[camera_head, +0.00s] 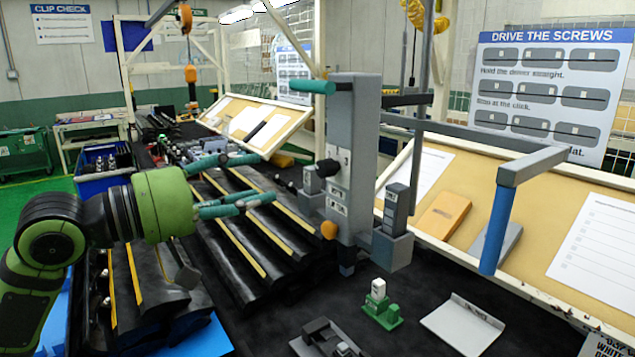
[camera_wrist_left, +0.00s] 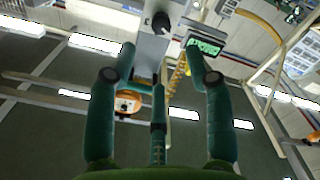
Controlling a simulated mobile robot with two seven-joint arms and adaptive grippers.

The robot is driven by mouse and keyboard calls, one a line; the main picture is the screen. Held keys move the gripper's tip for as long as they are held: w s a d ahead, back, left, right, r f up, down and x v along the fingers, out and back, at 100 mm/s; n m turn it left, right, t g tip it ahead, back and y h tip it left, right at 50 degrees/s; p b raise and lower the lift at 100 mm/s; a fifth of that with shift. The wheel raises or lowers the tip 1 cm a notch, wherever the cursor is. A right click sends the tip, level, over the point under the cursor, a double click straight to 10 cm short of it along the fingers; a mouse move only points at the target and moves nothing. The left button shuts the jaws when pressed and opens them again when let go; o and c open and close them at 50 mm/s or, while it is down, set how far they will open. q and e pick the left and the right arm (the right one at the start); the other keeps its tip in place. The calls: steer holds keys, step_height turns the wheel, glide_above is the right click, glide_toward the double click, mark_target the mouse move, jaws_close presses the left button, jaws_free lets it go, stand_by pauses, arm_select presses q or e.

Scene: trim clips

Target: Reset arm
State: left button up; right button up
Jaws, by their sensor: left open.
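My left arm (camera_head: 50,245), green and black, comes in from the left in the head view. Its gripper (camera_head: 262,178) has teal fingers spread apart over the black trim strips, with nothing between them. In the left wrist view the gripper (camera_wrist_left: 160,52) shows three teal fingers, open and empty, pointing up towards the ceiling lights and a grey post. My right gripper is not in view.
A grey upright fixture (camera_head: 353,150) with protruding arms stands right of the gripper. Black trim strips with yellow edges (camera_head: 262,235) lie below. A green block (camera_head: 381,312) and white tray (camera_head: 463,322) sit on the dark bench. Sloped boards (camera_head: 262,122) line the back.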

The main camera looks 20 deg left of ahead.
arm_select(q)
step_height(320, 180, down, 31)
steer(key=d+m+g+y, duration=0.1)
steer(key=d+g+y, duration=0.1)
steer(key=g+y, duration=0.3)
steer(key=s+d+f+m+g+y, duration=0.25)
steer(key=s+f+g+y, duration=0.35)
steer(key=s+f, duration=1.5)
step_height(320, 180, down, 23)
steer(key=s+a+g, duration=0.1)
steer(key=s, duration=0.2)
steer(key=s+a+f+g, duration=0.1)
steer(key=s+a+f, duration=0.1)
steer(key=s+f, duration=1.1)
steer(key=shift+s+a+f, duration=0.2)
steer(key=shift+s+a, duration=0.2)
steer(key=shift+s, duration=0.5)
steer(key=shift+m, duration=0.25)
